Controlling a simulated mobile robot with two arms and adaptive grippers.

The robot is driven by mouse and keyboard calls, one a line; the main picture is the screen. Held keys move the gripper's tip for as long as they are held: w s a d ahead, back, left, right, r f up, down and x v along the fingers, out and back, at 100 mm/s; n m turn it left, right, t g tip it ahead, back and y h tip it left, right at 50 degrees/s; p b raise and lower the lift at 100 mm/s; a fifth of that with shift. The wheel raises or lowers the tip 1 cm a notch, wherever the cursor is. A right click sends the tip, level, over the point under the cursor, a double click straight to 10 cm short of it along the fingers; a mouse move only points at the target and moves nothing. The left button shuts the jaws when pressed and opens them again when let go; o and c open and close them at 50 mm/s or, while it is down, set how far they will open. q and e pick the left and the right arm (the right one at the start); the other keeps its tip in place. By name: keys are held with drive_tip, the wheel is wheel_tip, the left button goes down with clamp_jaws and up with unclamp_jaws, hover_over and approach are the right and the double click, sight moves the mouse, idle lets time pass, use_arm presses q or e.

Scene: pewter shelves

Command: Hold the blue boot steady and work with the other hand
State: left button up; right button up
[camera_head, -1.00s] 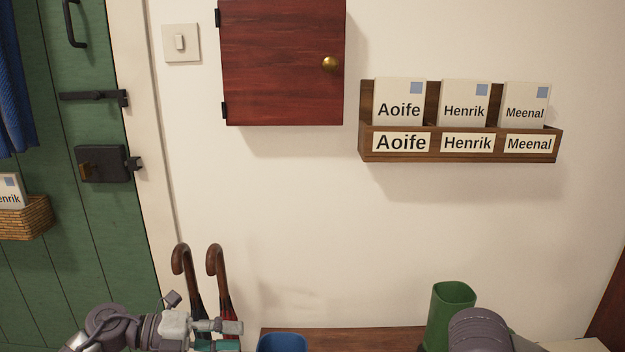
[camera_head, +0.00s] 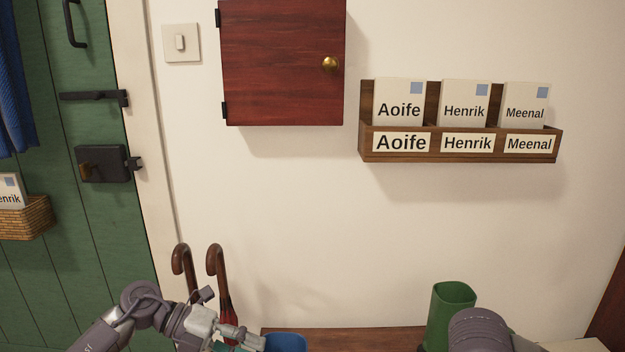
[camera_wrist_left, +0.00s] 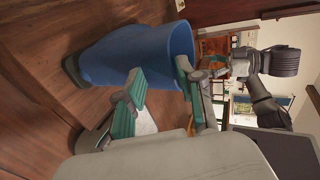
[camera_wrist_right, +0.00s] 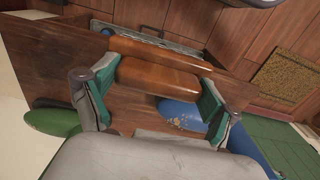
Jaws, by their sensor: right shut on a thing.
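The blue boot (camera_head: 285,343) shows only its top at the lower edge of the head view. In the left wrist view the blue boot (camera_wrist_left: 120,52) stands with its open top beside my left gripper (camera_wrist_left: 160,72). The fingers are apart near the top of its shaft; I cannot tell whether they touch it. In the head view my left gripper (camera_head: 238,338) is just left of the boot. In the right wrist view my right gripper (camera_wrist_right: 160,78) is shut on a brown block-like thing, possibly a brush (camera_wrist_right: 155,75). The blue boot (camera_wrist_right: 180,112), with brownish specks, is beside it.
A green boot (camera_head: 450,305) stands to the right on the wooden bench (camera_head: 345,340). Two umbrellas with curved handles (camera_head: 217,262) stand behind my left arm. A letter rack (camera_head: 460,155) and a red cabinet (camera_head: 280,70) hang on the wall above. The bench between the boots looks clear.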

use_arm(q)
drive_tip(key=shift+x, duration=1.2)
drive_tip(key=shift+s, duration=0.1)
clamp_jaws()
